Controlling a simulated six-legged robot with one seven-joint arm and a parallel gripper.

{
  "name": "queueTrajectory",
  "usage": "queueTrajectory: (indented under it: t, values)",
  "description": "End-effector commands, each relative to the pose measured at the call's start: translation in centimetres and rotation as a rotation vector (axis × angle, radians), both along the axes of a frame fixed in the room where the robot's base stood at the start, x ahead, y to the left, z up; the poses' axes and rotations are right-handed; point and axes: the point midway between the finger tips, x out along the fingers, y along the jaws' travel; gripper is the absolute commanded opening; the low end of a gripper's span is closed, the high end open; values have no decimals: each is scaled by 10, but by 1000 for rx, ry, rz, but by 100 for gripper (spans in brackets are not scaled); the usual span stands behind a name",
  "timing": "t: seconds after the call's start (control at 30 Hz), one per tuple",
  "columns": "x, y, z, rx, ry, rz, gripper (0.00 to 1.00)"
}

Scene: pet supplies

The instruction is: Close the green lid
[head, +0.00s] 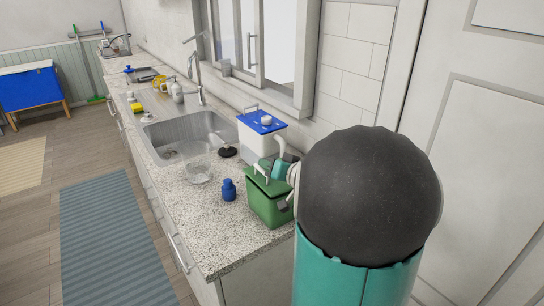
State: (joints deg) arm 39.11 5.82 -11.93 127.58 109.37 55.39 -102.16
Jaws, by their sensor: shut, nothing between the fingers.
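The green bin (267,211) stands on the near end of the speckled counter. Its green lid (262,187) is over the top, with a pale handle (257,171) at its left. I cannot tell whether the lid is fully seated, as my arm hides its right side. My gripper (284,205) is only partly in view, dark and small, at the right side of the bin. It looks shut and empty. I cannot tell whether it touches the bin.
A white container with a blue lid (261,122) stands behind the bin. A blue bottle (228,189), a clear bowl (198,172) and a black round object (227,151) lie left of it. The sink (186,131) is beyond. The front counter corner is clear.

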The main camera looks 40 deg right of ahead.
Motion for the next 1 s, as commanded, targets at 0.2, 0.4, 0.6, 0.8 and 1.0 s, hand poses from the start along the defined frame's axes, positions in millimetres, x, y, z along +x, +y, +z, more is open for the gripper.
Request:
queueTrajectory:
  t: [0.2,0.4,0.6,0.8,1.0]
  values:
    - [1,8,-11,2,0,0,0]
    - [1,11,-14,1,-1,1,0]
    - [1,12,-15,1,-1,1,0]
    - [1,12,-15,1,-1,1,0]
    - [0,11,-14,1,0,2,0]
